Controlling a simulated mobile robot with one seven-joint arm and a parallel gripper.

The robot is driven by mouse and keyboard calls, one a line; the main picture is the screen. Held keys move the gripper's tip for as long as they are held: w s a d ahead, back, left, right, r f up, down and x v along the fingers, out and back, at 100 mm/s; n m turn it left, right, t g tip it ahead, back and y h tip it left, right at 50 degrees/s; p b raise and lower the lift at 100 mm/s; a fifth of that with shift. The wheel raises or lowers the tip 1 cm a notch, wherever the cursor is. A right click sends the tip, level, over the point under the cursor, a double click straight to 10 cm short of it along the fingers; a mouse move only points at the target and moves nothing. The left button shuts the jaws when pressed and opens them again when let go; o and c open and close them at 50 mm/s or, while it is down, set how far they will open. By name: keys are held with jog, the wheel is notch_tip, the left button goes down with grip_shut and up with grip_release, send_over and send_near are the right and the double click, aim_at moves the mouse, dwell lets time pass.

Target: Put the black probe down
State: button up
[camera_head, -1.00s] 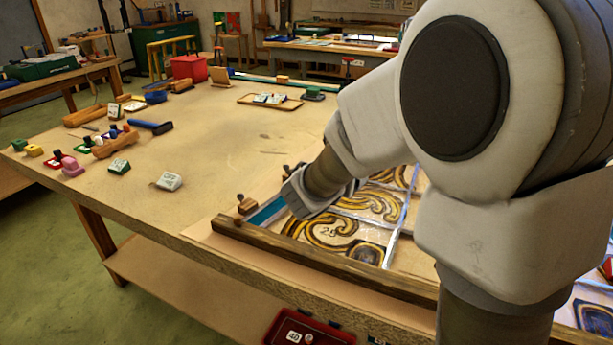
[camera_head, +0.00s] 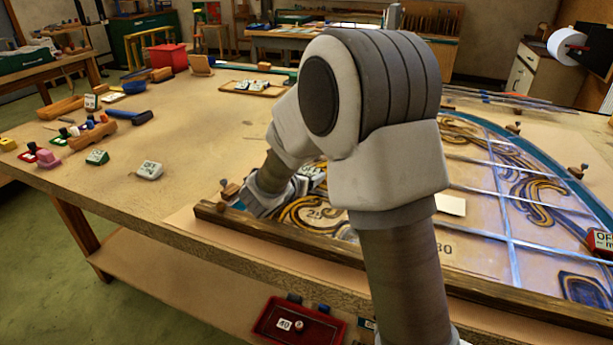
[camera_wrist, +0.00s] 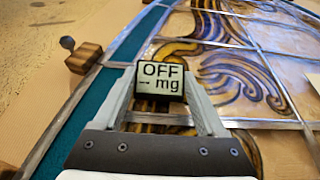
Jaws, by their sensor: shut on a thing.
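In the wrist view, my gripper (camera_wrist: 160,92) is shut on the black probe (camera_wrist: 160,97), a small dark block with a pale display reading "OFF" and "-- mg". The probe sits between the fingertips, over the leaded panel (camera_wrist: 245,75) near its teal edge strip. I cannot tell whether its underside touches the panel. In the head view, my gripper end (camera_head: 252,203) is low at the panel's near left corner, and the probe is hidden there.
A dark wooden bar (camera_head: 300,240) runs along the panel's near edge. A wooden block with a knob (camera_wrist: 84,57) stands beside the teal strip. A white block (camera_head: 149,170) lies left on the bench, with bare bench around it. A red unit (camera_head: 599,242) sits far right.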

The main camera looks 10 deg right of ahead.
jog(key=shift+f, duration=0.2)
jog(key=o, duration=1.3)
jog(key=shift+r, duration=0.1)
jog(key=shift+r, duration=0.1)
